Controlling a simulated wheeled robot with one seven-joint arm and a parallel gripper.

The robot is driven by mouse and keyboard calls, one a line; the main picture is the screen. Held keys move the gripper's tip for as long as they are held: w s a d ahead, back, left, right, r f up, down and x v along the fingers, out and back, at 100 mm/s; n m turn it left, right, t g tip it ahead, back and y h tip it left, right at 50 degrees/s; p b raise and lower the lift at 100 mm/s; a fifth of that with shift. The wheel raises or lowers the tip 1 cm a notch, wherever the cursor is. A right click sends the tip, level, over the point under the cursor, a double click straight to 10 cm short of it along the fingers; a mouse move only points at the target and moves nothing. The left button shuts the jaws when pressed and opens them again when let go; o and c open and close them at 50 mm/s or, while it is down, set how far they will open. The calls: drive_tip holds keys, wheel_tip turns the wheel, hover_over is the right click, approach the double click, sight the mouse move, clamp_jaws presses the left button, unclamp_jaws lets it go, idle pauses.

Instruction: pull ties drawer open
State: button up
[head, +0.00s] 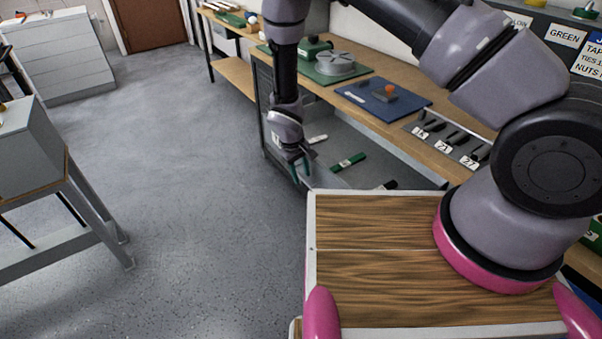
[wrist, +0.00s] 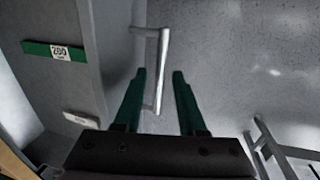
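My gripper (wrist: 159,74) has two dark green fingers, spread apart. A pale metal bar handle (wrist: 163,48) runs between the fingers, with a visible gap on either side, so it is not gripped. The handle stands off a grey front panel (wrist: 112,40), at left in the wrist view. In the head view my gripper (head: 301,163) is low at the front of the grey cabinet under the workbench, and the handle is too small to make out there. I see no readable ties label on the front.
Behind the front, a green piece marked 260 (wrist: 55,51) and a white tag (wrist: 80,119) lie on a grey surface. The workbench (head: 400,133) carries a blue mat (head: 400,98). Open floor (head: 200,160) lies left; a grey metal stand (head: 30,150) is at far left.

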drive_tip(key=shift+r, duration=0.1)
wheel_tip(320, 180, up, 10)
drive_tip(key=s+a, duration=0.1)
drive_tip(key=shift+a+r, duration=0.2)
drive_tip(key=shift+a, duration=0.15)
drive_tip(key=shift+s, duration=0.1)
idle(0.4)
drive_tip(key=w+d+r+m+y, duration=0.15)
drive_tip(key=d+r, duration=0.35)
drive_tip(key=r, duration=0.5)
drive_tip(key=w+d+r+m+t, duration=0.1)
drive_tip(key=d+r+m, duration=0.3)
drive_tip(key=r, duration=0.5)
drive_tip(key=w+d+r+m+y, duration=0.1)
drive_tip(key=d+r, duration=0.5)
drive_tip(key=r, duration=0.4)
drive_tip(key=s+d+r+m+t, duration=0.2)
drive_tip(key=s+d+r, duration=0.4)
drive_tip(key=s+r, duration=0.2)
drive_tip(key=s+d+r+m+t+y, duration=0.1)
drive_tip(key=s+d+r+m+t, duration=0.2)
drive_tip(key=s+d+r, duration=0.4)
drive_tip(key=s+r, duration=0.1)
drive_tip(key=s, duration=0.2)
drive_tip(key=shift+d+r, duration=0.25)
drive_tip(key=shift+r, duration=0.15)
